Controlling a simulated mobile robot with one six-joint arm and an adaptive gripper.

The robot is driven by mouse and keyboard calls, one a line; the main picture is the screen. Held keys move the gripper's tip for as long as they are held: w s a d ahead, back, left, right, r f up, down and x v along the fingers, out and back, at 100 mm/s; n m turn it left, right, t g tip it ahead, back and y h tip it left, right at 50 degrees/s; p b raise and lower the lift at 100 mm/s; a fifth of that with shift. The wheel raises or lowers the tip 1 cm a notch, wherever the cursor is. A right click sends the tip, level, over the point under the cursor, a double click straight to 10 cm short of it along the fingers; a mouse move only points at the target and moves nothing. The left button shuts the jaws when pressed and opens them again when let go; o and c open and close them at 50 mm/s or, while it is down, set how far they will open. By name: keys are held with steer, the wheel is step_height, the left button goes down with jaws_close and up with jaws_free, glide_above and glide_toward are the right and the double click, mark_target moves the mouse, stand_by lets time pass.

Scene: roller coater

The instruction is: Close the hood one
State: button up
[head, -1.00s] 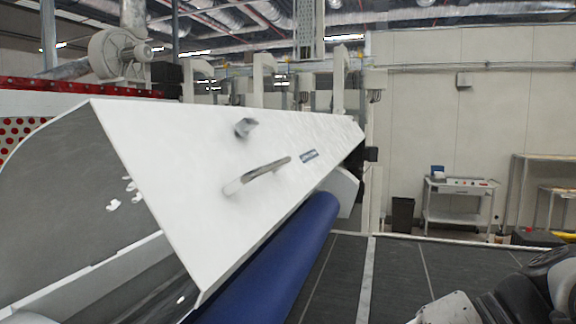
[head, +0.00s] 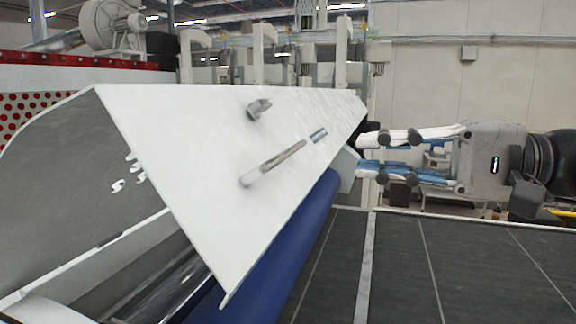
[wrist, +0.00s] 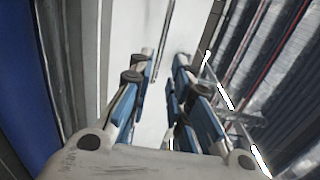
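The hood (head: 200,140) is a long white slanted panel in the head view. It stands raised, with its interior showing at the left. My gripper (head: 362,154) is at the right of the head view, fingers pointing left, at the far end of the hood. It is open and empty, and looks apart from the handle. In the wrist view my gripper (wrist: 167,60) shows a gap between its fingers, with a white surface beyond.
A blue roller (head: 285,245) runs below the hood edge and shows in the wrist view (wrist: 35,80). A dark belt surface (head: 400,265) lies to the right. White posts (head: 263,55) and a blower (head: 115,28) stand behind. A pale wall (head: 480,85) closes the right side.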

mark_target(294, 152)
steer(key=x, duration=1.1)
steer(key=shift+w+a, duration=0.15)
steer(key=shift+a, duration=0.25)
steer(key=shift+c, duration=0.2)
jaws_close()
